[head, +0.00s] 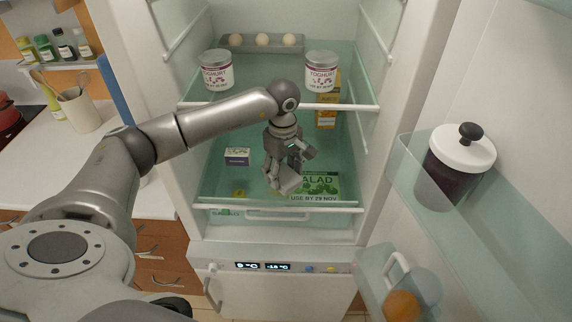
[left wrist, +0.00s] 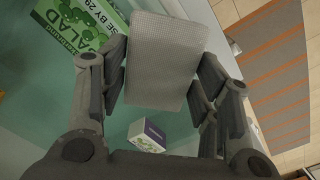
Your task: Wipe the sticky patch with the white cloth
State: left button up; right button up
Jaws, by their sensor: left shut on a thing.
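My left gripper (head: 285,178) is inside the open fridge, over the front of the lower glass shelf (head: 225,202). It is shut on the white cloth (head: 290,182), which appears in the left wrist view as a pale, textured pad (left wrist: 163,60) between the fingers. A small yellowish spot (head: 239,193) shows near the shelf's front edge, left of the gripper. I cannot tell whether it is the sticky patch or something under the glass. The cloth hides the surface beneath it, and I cannot tell whether it touches the shelf. My right gripper is out of view.
A green salad packet (head: 320,186) lies close right of the gripper. A small white and purple carton (head: 237,156) stands behind left. Two yoghurt tins (head: 216,70) (head: 321,71) stand on the upper shelf (head: 270,98). The open door holds a lidded jar (head: 457,165) at right.

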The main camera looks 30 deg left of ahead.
aim_at(283, 198)
pick_arm(q)
jog(key=shift+s+f, duration=0.1)
jog(key=shift+f, duration=0.3)
jog(key=shift+s+f+b, duration=0.1)
jog(key=shift+f+b, duration=0.25)
jog(key=shift+f, duration=0.05)
notch_tip(283, 198, down, 3)
jog(key=shift+r+b, duration=0.1)
jog(key=shift+b, duration=0.5)
jog(key=shift+f, duration=0.5)
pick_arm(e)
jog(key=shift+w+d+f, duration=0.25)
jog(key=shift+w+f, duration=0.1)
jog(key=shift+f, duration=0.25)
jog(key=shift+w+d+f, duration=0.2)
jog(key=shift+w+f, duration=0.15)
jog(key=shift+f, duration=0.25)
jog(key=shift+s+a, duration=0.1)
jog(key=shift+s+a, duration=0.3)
pick_arm(q)
jog(key=shift+f+b, duration=0.65)
jog(key=shift+b, duration=0.1)
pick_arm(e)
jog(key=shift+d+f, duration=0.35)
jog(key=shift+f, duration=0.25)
pick_arm(q)
jog(key=shift+f+b, duration=0.4)
jog(key=shift+f, duration=0.05)
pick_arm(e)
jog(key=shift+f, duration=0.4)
